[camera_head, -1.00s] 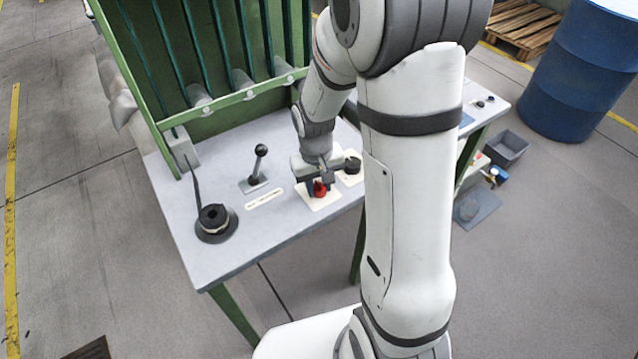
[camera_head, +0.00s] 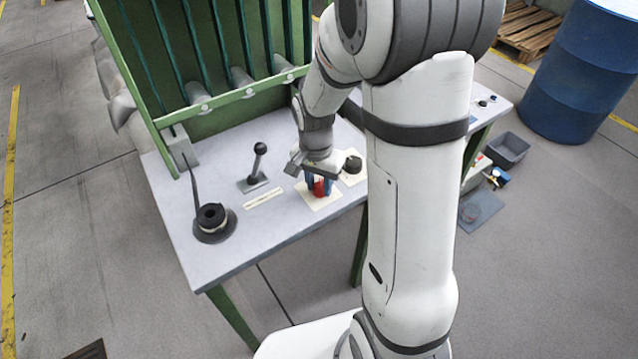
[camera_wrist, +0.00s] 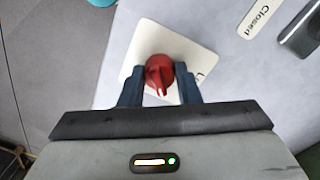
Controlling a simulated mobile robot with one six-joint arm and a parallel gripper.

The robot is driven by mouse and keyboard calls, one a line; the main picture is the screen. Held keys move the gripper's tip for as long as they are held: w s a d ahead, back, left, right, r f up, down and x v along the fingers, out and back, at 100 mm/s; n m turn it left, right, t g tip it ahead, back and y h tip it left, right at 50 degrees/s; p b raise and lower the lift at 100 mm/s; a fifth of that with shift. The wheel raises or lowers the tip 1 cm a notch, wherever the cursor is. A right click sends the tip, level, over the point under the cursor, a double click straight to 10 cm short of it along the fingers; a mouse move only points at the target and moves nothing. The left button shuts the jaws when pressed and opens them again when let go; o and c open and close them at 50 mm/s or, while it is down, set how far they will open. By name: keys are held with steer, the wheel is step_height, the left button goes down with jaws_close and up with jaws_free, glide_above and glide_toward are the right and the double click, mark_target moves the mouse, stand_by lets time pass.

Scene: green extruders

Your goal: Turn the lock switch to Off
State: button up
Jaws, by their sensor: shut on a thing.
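The lock switch is a red rotary knob (camera_head: 319,188) on a cream label plate (camera_head: 328,203) on the table panel. In the wrist view the red knob (camera_wrist: 159,75) sits between the two dark blue fingers of my gripper (camera_wrist: 160,88), its grip ridge pointing toward the palm. My gripper (camera_head: 318,184) reaches down over the knob from above and is shut on it. The label plate (camera_wrist: 146,40) is partly covered by the fingers and knob; only the start of its lettering shows.
A black lever (camera_head: 257,160) stands left of the plate, with a "Closed" label (camera_wrist: 262,17) near it. A black round knob (camera_head: 352,165) is just right of my gripper. A black spool-like part (camera_head: 212,218) is at the table's left. A green frame (camera_head: 215,105) rises behind.

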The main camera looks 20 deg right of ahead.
steer(key=shift+m, duration=1.1)
steer(key=o, duration=1)
steer(key=shift+r, duration=0.15)
steer(key=r, duration=0.7)
steer(key=shift+w+a+r+p, duration=0.1)
steer(key=shift+w+r+p, duration=0.1)
steer(key=shift+r+p, duration=0.1)
